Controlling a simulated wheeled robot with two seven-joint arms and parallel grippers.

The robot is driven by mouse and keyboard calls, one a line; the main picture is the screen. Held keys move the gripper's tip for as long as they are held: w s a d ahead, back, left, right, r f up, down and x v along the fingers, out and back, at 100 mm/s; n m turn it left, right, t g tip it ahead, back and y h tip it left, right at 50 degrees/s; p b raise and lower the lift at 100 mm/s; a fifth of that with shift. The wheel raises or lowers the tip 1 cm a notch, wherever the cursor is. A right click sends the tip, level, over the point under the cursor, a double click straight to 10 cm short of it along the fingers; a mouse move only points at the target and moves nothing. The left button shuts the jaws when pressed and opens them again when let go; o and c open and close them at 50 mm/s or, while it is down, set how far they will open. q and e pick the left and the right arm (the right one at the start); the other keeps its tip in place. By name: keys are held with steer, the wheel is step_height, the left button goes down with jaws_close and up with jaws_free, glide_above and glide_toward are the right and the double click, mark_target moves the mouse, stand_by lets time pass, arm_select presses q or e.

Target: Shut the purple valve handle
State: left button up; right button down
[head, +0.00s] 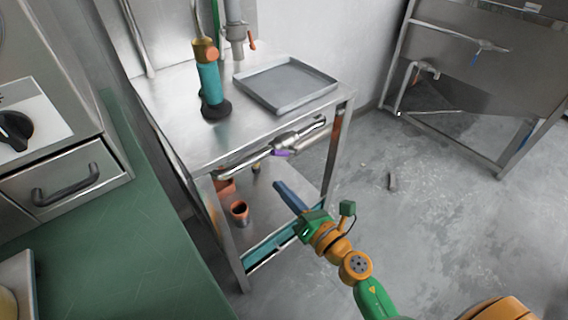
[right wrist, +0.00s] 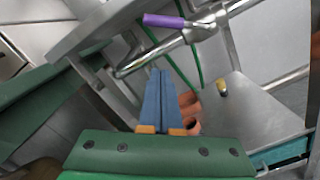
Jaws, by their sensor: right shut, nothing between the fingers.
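The purple valve handle (head: 281,153) sits on a metal pipe (head: 262,157) under the front edge of the steel table. In the right wrist view the purple handle (right wrist: 165,21) is at the top, with its length lying roughly along the picture's width beside the pipe (right wrist: 150,59). My right gripper (head: 279,187) is shut and empty, below the handle and apart from it. Its blue fingers (right wrist: 160,78) are together in the right wrist view and point toward the pipe. My left gripper is not in view.
The steel table (head: 165,95) carries a teal and orange grinder (head: 209,83) and a grey tray (head: 245,83). Terracotta pots (head: 239,210) stand on its lower shelf. A green counter (head: 145,235) is at left.

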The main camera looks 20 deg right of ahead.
mark_target(280, 153)
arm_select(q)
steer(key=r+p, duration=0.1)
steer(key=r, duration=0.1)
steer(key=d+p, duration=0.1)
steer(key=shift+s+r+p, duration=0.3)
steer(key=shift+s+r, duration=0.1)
arm_select(e)
steer(key=w+r, duration=0.1)
steer(key=w+d+r, duration=0.1)
steer(key=w+r, duration=0.1)
steer(key=shift+w+d+r, duration=0.1)
steer(key=shift+w+d, duration=0.05)
arm_select(q)
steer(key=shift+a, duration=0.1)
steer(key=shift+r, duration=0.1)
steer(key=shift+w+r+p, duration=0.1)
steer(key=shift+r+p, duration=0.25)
steer(key=shift+p, duration=0.1)
arm_select(e)
steer(key=shift+r+m, duration=0.3)
steer(key=shift+m, duration=0.1)
